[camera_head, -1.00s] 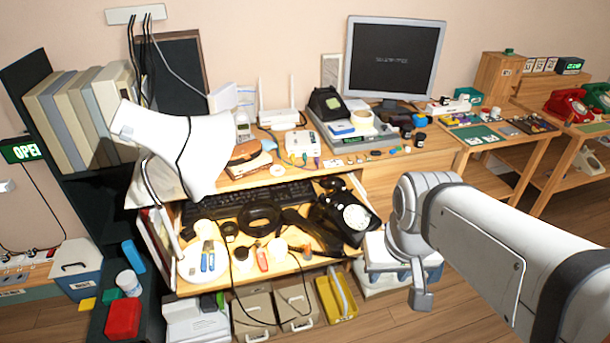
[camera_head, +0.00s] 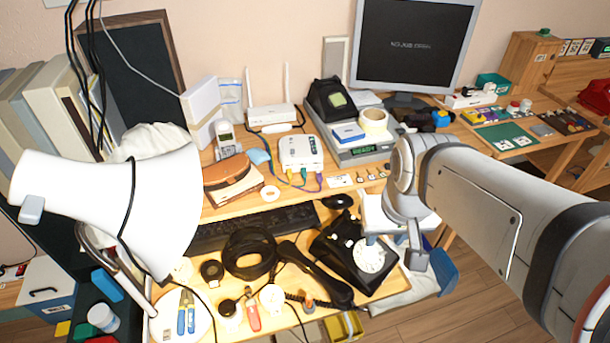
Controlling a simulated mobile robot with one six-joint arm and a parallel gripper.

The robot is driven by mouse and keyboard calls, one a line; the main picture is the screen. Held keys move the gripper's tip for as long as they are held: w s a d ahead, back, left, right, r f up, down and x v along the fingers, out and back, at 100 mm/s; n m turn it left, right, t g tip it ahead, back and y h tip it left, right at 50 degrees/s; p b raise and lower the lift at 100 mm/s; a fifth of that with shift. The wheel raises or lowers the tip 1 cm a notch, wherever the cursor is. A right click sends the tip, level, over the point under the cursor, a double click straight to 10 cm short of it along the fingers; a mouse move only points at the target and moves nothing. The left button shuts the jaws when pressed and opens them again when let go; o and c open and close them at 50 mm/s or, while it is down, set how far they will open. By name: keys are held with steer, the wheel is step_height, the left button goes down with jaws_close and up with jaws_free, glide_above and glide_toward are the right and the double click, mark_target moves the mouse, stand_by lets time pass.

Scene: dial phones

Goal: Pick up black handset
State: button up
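The black handset (camera_head: 316,273) lies slantwise on the pull-out shelf of the desk, off its cradle. It is just left of the black dial phone (camera_head: 338,246), which has a white dial. A dark coiled cord runs near the handset's lower end. My gripper (camera_head: 416,259) shows as a small grey end below the wrist of my white arm. In the picture it is right of the phone and well apart from the handset. Its fingers are too small and turned away to tell whether they are open or shut. Nothing visible is held.
A black ring-shaped object (camera_head: 250,253) lies left of the handset, by the keyboard (camera_head: 255,225). A red-handled tool (camera_head: 252,314) and small round items are in front. A large white lamp shade (camera_head: 120,195) hangs over the left side. The monitor (camera_head: 415,45) stands behind.

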steer(key=shift+o, duration=0.3)
steer(key=shift+s+d+r, duration=0.1)
steer(key=shift+o, duration=0.7)
steer(key=shift+f, duration=0.2)
steer(key=shift+o, duration=1)
steer(key=w+a+f+n+b, duration=0.2)
steer(key=w+f+b, duration=0.1)
steer(key=f, duration=0.3)
steer(key=w+a+f+n+g+b, duration=0.1)
steer(key=w+a+f+n+b, duration=0.2)
steer(key=w+f, duration=0.3)
steer(key=shift+f+g+b, duration=0.3)
steer(key=shift+f+b, duration=0.3)
steer(key=shift+b, duration=0.2)
steer(key=n+g+b, duration=0.1)
steer(key=n+b, duration=0.3)
glide_above(313, 268)
steer(key=f, duration=1.1)
steer(key=shift+w+d, duration=0.3)
steer(key=shift+w, duration=0.1)
steer(key=shift+s+a+f+b, duration=0.1)
steer(key=shift+f+b, duration=0.1)
steer(key=shift+f, duration=1.1)
steer(key=shift+s+a+f+b, duration=0.15)
steer(key=shift+f+b, duration=0.1)
steer(key=shift+f, duration=1.05)
steer(key=shift+s+a+f+b, duration=0.1)
steer(key=shift+f+b, duration=0.1)
steer(key=shift+f, duration=1.1)
